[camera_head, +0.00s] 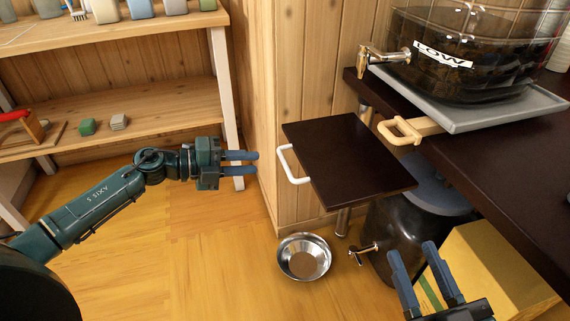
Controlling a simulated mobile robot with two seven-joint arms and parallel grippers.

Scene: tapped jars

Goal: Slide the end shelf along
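The end shelf (345,155) is a dark brown board with a white handle (285,165) on its left edge. It sits beside the dark counter, a little lower than the counter top. My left gripper (257,162) is to the left of the handle, with its two blue fingers apart and pointing right. It is open and empty, and a small gap to the handle shows. My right gripper (413,258) is at the bottom right, in front of the lower dark jar. Its fingers are spread apart with nothing between them.
A glass jar (470,45) marked LOW, with a tap (384,54), stands on a grey tray (480,112) with a wooden handle (408,129). A dark tapped jar (400,230) stands below. A metal bowl (304,257) sits on the floor. A wooden rack (110,105) stands left.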

